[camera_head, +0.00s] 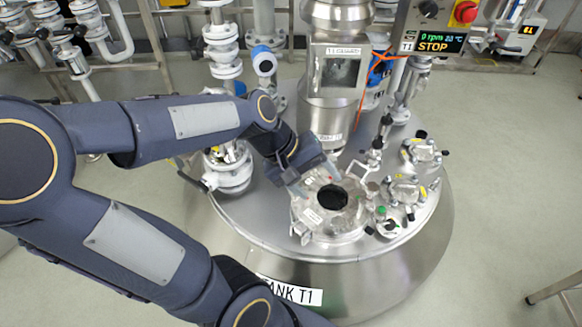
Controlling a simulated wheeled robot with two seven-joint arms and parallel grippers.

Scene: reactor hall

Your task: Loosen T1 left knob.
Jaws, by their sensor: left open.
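The steel tank T1 (240,232) stands in front of me, with a "TANK T1" label on its front side. On its domed top is a round steel hatch (318,218) with a dark round opening or glass in the middle. My left gripper (315,180) is open just above the back left part of this hatch, pointing down and to the right. I see nothing between its fingers. My right gripper is not in view.
Several smaller fittings and clamps (405,190) crowd the tank's right side. A motor column (328,110) rises behind the hatch. A control box (435,40) with a red button reads STOP. A valve fitting (228,172) stands at the left.

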